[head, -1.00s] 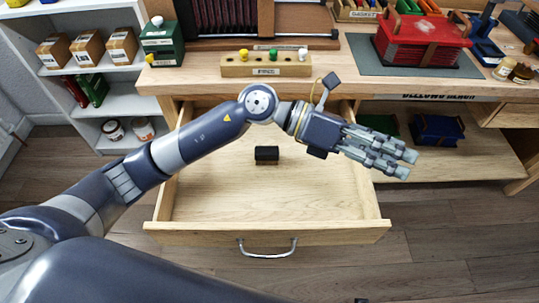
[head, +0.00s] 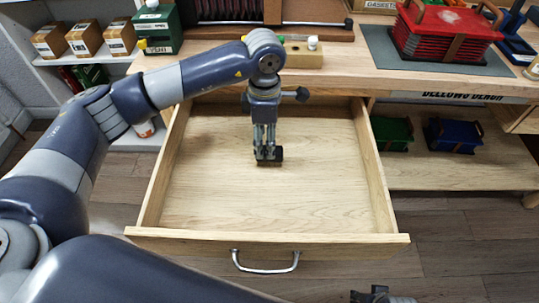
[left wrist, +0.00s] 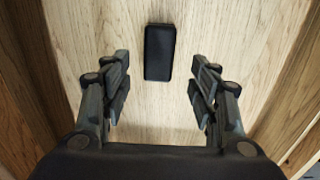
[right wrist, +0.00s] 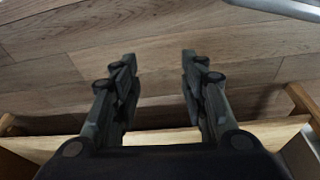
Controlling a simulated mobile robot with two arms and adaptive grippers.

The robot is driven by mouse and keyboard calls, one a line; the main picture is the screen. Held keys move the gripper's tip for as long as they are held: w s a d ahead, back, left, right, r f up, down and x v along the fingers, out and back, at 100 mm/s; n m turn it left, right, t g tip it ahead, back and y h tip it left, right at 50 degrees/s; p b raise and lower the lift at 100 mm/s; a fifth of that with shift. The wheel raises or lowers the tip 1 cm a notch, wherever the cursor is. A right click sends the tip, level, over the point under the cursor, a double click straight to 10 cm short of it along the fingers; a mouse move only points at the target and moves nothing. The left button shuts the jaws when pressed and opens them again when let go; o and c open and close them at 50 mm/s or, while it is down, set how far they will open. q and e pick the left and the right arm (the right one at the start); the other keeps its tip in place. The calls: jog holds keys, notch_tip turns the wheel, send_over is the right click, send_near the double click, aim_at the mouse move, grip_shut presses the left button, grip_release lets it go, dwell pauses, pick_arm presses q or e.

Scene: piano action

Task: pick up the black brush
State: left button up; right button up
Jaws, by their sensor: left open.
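The black brush (left wrist: 159,52) is a dark block lying on the bottom of the open wooden drawer (head: 320,195). In the head view, my left gripper (head: 267,153) points straight down over it and hides part of it. In the left wrist view, the gripper is open, with one finger on each side of the brush's line and the brush a little ahead, between the fingertips. I cannot tell whether the fingers touch it. My right gripper (right wrist: 159,58) is open and empty outside the drawer, above the floor; a bit of it shows at the head view's bottom edge.
The drawer's side walls and front wall with a metal handle (head: 265,266) surround the brush. The workbench (head: 360,75) stands behind, holding a red stack (head: 440,35) and a wooden block with pegs (head: 303,57). Shelves stand at left. The drawer is otherwise empty.

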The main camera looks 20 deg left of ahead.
aim_at(277, 161)
pick_arm(q)
jog(key=f, duration=0.6)
jog(key=shift+w+d+b, duration=0.2)
jog(key=shift+d+b, duration=0.1)
jog(key=shift+d, duration=0.1)
jog(key=shift+f, duration=0.15)
jog(key=c, duration=1.2)
pick_arm(e)
jog(key=shift+w+v, duration=0.15)
jog(key=shift+v, duration=0.45)
jog(key=shift+w+v, duration=0.15)
jog(key=shift+v, duration=0.4)
